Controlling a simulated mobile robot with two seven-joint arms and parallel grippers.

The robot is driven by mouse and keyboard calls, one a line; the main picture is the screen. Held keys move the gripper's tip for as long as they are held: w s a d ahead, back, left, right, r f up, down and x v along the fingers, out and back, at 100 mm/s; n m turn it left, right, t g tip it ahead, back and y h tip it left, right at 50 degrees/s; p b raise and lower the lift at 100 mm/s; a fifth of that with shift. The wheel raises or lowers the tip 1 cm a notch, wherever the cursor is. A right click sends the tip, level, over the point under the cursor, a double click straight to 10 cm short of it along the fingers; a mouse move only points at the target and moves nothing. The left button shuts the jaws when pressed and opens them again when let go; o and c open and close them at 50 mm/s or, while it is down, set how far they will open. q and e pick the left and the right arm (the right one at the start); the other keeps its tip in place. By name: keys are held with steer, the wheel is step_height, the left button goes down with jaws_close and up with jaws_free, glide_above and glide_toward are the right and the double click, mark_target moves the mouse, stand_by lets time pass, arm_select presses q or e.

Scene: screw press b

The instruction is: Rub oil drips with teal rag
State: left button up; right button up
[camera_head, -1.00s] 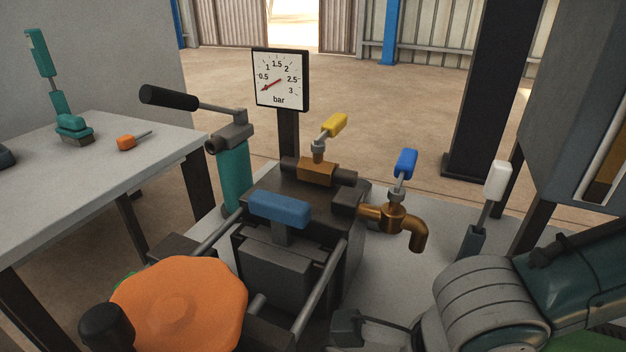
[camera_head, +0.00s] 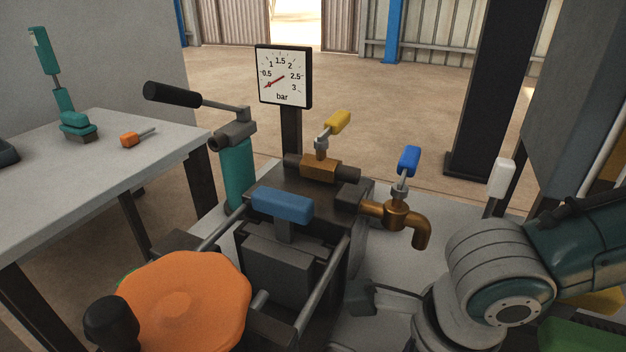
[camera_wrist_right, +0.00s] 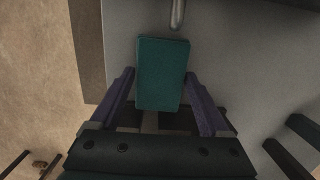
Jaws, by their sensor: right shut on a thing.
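In the right wrist view, a flat teal rectangular pad (camera_wrist_right: 162,73), which I take for the teal rag, sits between the fingers of my right gripper (camera_wrist_right: 162,100). The gripper is shut on it. A grey surface lies around and beyond the pad; I cannot tell whether the pad touches it. In the head view my right arm comes in at the lower right, and I cannot make out the rag there. I cannot make out oil drips in either view. My left gripper is not in view.
The press has an orange handwheel (camera_head: 185,306), a blue handle (camera_head: 282,205), a brass tap (camera_head: 396,214), a yellow-handled valve (camera_head: 320,166) and a gauge (camera_head: 284,77). A grey side table (camera_head: 60,185) at left holds an orange-handled tool (camera_head: 130,140) and a teal-topped item (camera_head: 76,122).

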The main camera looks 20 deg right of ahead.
steer(key=shift+w+d, duration=0.4)
steer(key=shift+d, duration=0.05)
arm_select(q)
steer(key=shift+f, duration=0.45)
arm_select(e)
steer(key=shift+r, duration=0.1)
step_height(320, 180, up, 4)
steer(key=p, duration=0.4)
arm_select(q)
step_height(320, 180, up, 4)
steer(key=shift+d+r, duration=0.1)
